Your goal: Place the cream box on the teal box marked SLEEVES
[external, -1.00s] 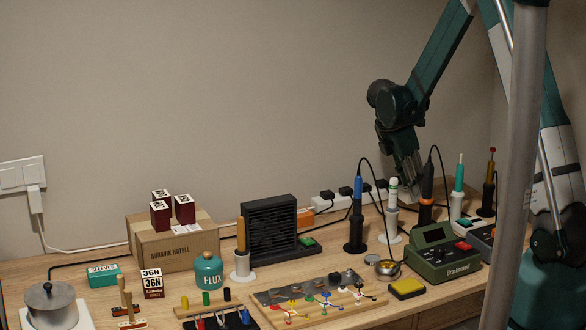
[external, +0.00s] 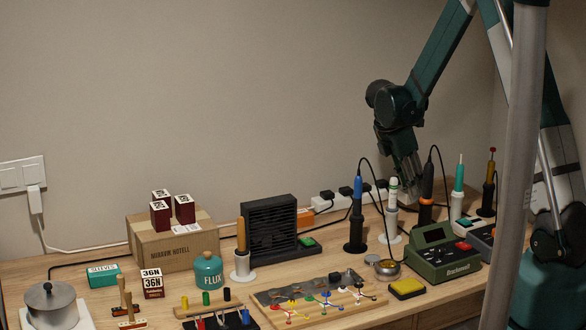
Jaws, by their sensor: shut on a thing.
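The teal box marked SLEEVES (external: 103,275) lies at the left of the bench, its top bare. My gripper (external: 410,170) is at the right, pointing down behind the upright tool handles and well away from the teal box. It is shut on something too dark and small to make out. I cannot pick out a plain cream box; a cream and dark red box marked 36N (external: 152,283) stands right of the teal box.
A cardboard box (external: 175,247) bears several dark red boxes behind the teal one. A flux bottle (external: 208,271), a black fan unit (external: 271,230), upright irons such as the blue one (external: 357,200) and a green station (external: 443,256) stand between there and my gripper.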

